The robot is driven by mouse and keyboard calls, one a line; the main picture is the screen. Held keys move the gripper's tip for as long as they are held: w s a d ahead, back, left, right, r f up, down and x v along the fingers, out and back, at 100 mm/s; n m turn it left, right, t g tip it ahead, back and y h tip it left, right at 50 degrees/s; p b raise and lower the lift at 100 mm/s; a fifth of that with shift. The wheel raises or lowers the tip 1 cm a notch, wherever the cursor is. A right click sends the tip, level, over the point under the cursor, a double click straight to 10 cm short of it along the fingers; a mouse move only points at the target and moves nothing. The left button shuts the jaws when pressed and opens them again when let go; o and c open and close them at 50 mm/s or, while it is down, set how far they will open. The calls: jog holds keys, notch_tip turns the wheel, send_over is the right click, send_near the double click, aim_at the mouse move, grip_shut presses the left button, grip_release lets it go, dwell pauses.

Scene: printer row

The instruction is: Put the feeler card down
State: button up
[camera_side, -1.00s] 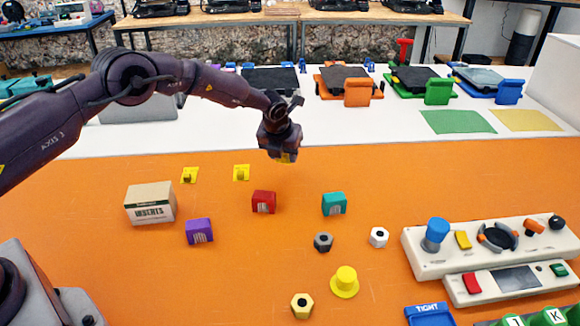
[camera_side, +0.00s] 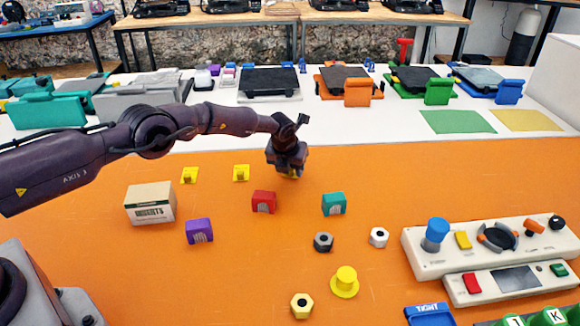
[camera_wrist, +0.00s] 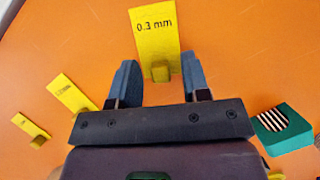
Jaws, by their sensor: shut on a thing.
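The yellow feeler card (camera_wrist: 154,30), marked 0.3 mm, shows in the wrist view with its small raised grip block (camera_wrist: 160,73) between my fingers. My gripper (camera_wrist: 160,72) is shut on this card. In the side view my gripper (camera_side: 290,172) is low over the back of the orange mat, and only a bit of yellow shows under it. I cannot tell whether the card touches the mat. Two other yellow cards lie on the mat to the left, one nearer (camera_side: 241,173) and one farther (camera_side: 189,175); both also show in the wrist view (camera_wrist: 72,94) (camera_wrist: 30,126).
A red block (camera_side: 264,202) and a teal block (camera_side: 334,204) stand in front of my gripper. A purple block (camera_side: 199,231) and an inserts box (camera_side: 151,204) are left. The mat right of my gripper is clear.

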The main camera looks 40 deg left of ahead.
jog(key=shift+f, duration=0.1)
jog(key=o, duration=1)
jog(key=shift+c, duration=0.2)
jog(key=shift+s+d+r, duration=0.1)
jog(key=shift+s+r, duration=0.05)
jog(key=shift+r, duration=0.5)
jog(key=v, duration=1.1)
